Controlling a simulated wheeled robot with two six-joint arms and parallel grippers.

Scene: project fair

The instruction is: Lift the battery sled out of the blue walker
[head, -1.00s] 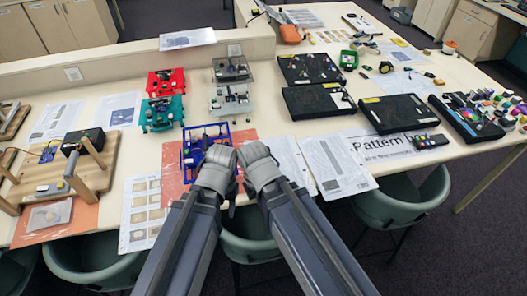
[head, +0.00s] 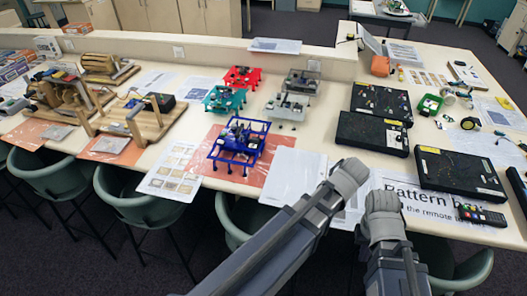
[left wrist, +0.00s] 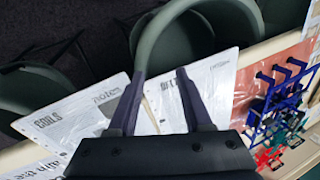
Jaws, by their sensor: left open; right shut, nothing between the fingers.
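The blue walker (head: 238,147) is an open frame on legs, standing upright on an orange mat (head: 270,143) at the table's front edge. Small dark and grey parts sit in its top; I cannot tell the battery sled apart among them. The walker also shows at the right of the left wrist view (left wrist: 284,98). My left gripper (head: 350,174) is to the right of the walker, apart from it; its two fingers stand open and empty in the left wrist view (left wrist: 160,80). My right gripper (head: 381,201) is shut and empty, farther right, over the printed sheets.
Teal (head: 224,99) and red (head: 241,77) walkers stand behind the blue one, with grey walkers (head: 288,107) to their right. Black cases (head: 372,133) stand at the right. Wooden rigs (head: 140,118) are at the left. Green chairs (head: 140,195) line the front edge.

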